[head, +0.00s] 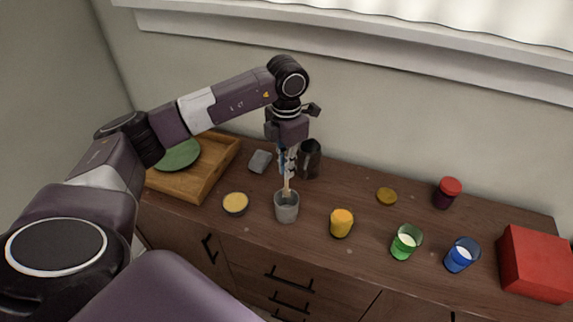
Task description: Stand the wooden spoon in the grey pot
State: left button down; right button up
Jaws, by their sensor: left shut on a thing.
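The wooden spoon (286,187) hangs upright from my left gripper (287,168), which is shut on it and points down. The grey pot (287,208) stands on the wooden cabinet top directly below. The spoon's lower end shows at the pot's mouth; I cannot tell how deep inside it is or whether it touches the pot. My right gripper is not in view.
A dark mug (310,160) stands just behind the gripper. A yellow cup (341,223), a small bowl (235,204) and a grey block (260,161) are near the pot. Green (406,243) and blue (462,255) glasses, a red-lidded jar (447,193), a red box (536,264) and a wooden tray (222,168) stand farther out.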

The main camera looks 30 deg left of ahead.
aim_at(287, 189)
pick_arm(q)
jog(key=shift+f+b, duration=1.55)
jog(key=shift+f, duration=0.7)
jog(key=shift+f+b, duration=0.35)
jog(key=shift+f, duration=0.15)
jog(key=c, duration=2)
grip_release()
jog(key=shift+r, duration=0.2)
notch_tip(287, 189, up, 12)
jog(key=shift+f, duration=0.2)
